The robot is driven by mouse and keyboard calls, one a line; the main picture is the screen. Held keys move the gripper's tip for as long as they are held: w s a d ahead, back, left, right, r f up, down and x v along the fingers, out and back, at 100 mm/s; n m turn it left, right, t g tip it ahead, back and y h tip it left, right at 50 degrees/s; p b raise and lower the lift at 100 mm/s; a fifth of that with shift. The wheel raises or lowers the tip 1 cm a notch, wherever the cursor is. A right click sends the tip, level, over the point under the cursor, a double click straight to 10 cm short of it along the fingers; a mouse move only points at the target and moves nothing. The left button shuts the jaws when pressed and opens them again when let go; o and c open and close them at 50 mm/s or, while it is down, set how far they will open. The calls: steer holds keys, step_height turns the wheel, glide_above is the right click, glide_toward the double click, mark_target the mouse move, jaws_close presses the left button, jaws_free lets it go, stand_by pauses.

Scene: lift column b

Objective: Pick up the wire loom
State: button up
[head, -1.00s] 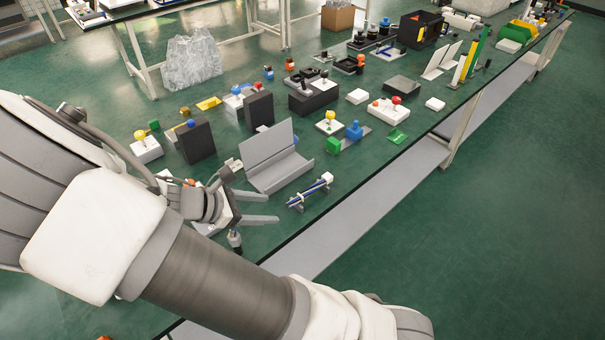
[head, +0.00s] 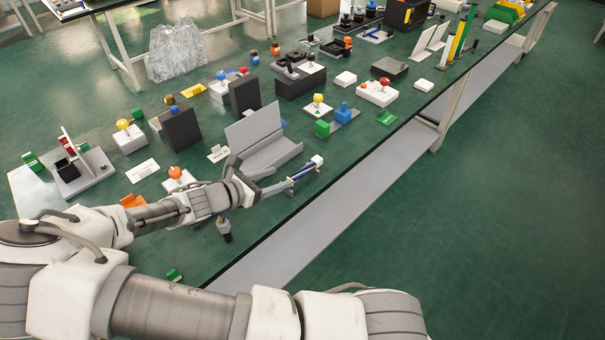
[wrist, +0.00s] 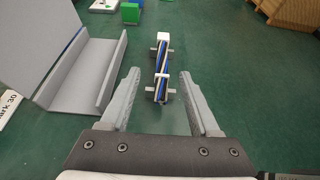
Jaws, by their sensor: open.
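The wire loom is a short bundle of blue, black and white wires with white end pieces, resting on small grey supports. In the wrist view the wire loom (wrist: 161,70) lies lengthwise, ahead of and between the open fingers of my gripper (wrist: 158,88). Its near end reaches between the fingertips, and neither finger appears to touch it. In the head view the wire loom (head: 305,172) is near the table's front edge. My gripper (head: 277,182) is at its left end there, with the fingers partly covering it.
A grey angled tray (head: 275,155) stands just left of the loom, close to my left finger in the wrist view (wrist: 85,75). Green and blue blocks (head: 342,115) stand beyond. A small dark bottle-like item (head: 224,232) is below my wrist. The table's front edge is close on the right.

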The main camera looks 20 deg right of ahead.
mark_target(296, 174)
steer(key=shift+s+f+b+x, duration=0.1)
steer(key=shift+b+x, duration=0.2)
steer(key=shift+x, duration=1.25)
steer(key=shift+s+f+b+x, duration=0.15)
steer(key=shift+b+x, duration=0.15)
steer(key=shift+x, duration=1.3)
steer(key=shift+r, duration=0.1)
jaws_close()
